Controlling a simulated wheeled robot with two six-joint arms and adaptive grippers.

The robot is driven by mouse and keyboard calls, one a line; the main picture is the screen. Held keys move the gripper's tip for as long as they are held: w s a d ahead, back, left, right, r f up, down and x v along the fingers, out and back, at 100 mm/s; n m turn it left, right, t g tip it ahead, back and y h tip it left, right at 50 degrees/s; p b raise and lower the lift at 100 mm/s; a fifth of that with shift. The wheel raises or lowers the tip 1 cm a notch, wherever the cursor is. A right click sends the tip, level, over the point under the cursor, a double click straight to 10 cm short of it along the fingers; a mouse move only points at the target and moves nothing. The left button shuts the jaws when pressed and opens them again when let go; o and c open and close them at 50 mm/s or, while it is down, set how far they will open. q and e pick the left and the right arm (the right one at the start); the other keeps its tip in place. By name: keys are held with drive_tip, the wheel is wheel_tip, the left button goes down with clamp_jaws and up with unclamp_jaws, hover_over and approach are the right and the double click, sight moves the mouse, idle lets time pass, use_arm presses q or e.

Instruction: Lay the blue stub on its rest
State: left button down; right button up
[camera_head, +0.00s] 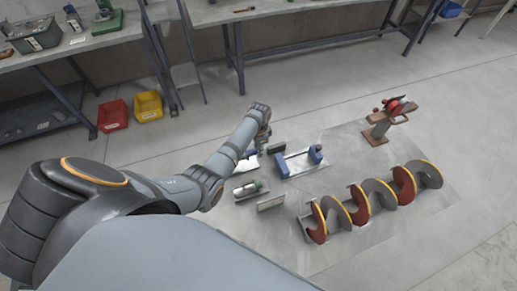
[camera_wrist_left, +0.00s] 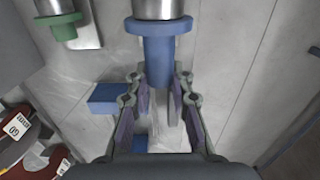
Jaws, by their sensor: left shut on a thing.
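The blue stub (camera_wrist_left: 158,45) has a blue collar and shaft below a bright metal cylinder in the left wrist view. My left gripper (camera_wrist_left: 160,82) is shut on its blue shaft, with a fingertip on each side. In the head view my left gripper (camera_head: 262,142) is above the floor plate, left of the blue-ended positioner (camera_head: 300,160); the stub is mostly hidden there. I cannot tell which piece is the blue stub's rest. A green-and-metal stub (camera_head: 250,188) lies nearer the camera; its green end (camera_wrist_left: 63,27) shows at the wrist view's upper left. My right gripper is not in view.
A red-and-grey auger (camera_head: 375,198) lies to the right. A brown stand with a red part (camera_head: 378,130) stands behind it. Red (camera_head: 113,115) and yellow (camera_head: 148,106) bins sit by the bench.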

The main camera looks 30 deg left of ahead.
use_arm(q)
drive_tip(key=shift+f+b, duration=0.35)
drive_tip(key=shift+b, duration=0.1)
drive_tip(key=shift+f, duration=0.3)
wheel_tip(320, 180, down, 3)
drive_tip(key=shift+r+b, duration=0.1)
drive_tip(key=shift+b, duration=1.15)
drive_tip(key=shift+f+b, duration=0.45)
drive_tip(key=shift+f, duration=0.15)
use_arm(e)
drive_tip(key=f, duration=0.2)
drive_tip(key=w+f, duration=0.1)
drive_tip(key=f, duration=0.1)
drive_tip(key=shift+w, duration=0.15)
use_arm(q)
drive_tip(key=c, duration=1.1)
unclamp_jaws()
drive_tip(key=shift+s, duration=0.1)
drive_tip(key=shift+c, duration=0.2)
drive_tip(key=shift+o, duration=0.2)
drive_tip(key=shift+f, duration=0.15)
